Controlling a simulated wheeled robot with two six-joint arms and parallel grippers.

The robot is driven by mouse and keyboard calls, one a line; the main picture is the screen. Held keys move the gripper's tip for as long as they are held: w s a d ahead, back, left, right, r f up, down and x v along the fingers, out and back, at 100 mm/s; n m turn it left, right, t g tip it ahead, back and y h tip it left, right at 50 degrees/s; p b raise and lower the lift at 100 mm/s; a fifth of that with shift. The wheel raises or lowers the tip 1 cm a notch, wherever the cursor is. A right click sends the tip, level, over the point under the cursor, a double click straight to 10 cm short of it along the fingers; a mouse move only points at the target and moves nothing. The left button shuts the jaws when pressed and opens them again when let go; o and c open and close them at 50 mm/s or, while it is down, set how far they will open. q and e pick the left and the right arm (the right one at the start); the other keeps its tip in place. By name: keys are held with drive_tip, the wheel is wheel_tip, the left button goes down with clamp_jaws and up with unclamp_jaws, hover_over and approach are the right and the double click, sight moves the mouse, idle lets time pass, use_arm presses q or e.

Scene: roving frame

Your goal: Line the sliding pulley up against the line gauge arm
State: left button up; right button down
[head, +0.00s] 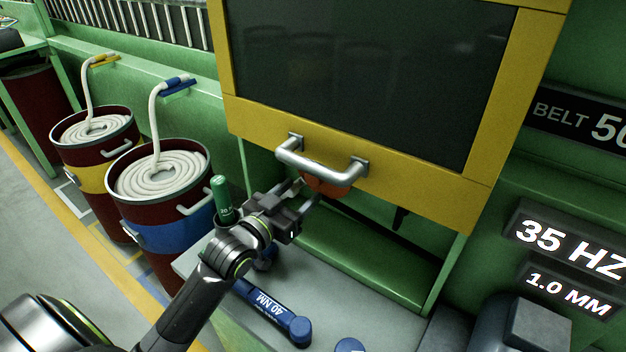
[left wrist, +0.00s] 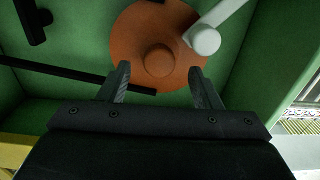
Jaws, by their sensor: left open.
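The orange round pulley (head: 325,182) shows partly behind the silver handle of the yellow-framed guard. In the left wrist view it is an orange disc (left wrist: 135,35) with a raised hub. My left gripper (head: 308,188) is just below the handle, at the pulley. In the wrist view the fingers (left wrist: 160,72) are spread, with the hub between and beyond the tips; I see no grip on it. A pale rod with a round end (left wrist: 205,40) overlaps the disc's right side. A black bar (left wrist: 75,75) runs to the disc's lower edge. I cannot tell which is the gauge arm. My right gripper is out of view.
The guard's silver handle (head: 318,165) sits close above my gripper. A green marker-like tool (head: 221,195) and a blue tool marked 40 NM (head: 270,310) are near my arm. Two drums of coiled white rope (head: 158,178) stand left. Displays (head: 568,245) are at right.

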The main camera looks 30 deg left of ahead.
sight(311, 183)
use_arm(q)
drive_tip(key=w, duration=0.5)
drive_tip(key=shift+w+d, duration=0.35)
drive_tip(key=shift+d, duration=0.05)
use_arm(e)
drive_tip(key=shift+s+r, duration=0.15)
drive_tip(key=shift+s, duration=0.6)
use_arm(q)
drive_tip(key=shift+c, duration=0.2)
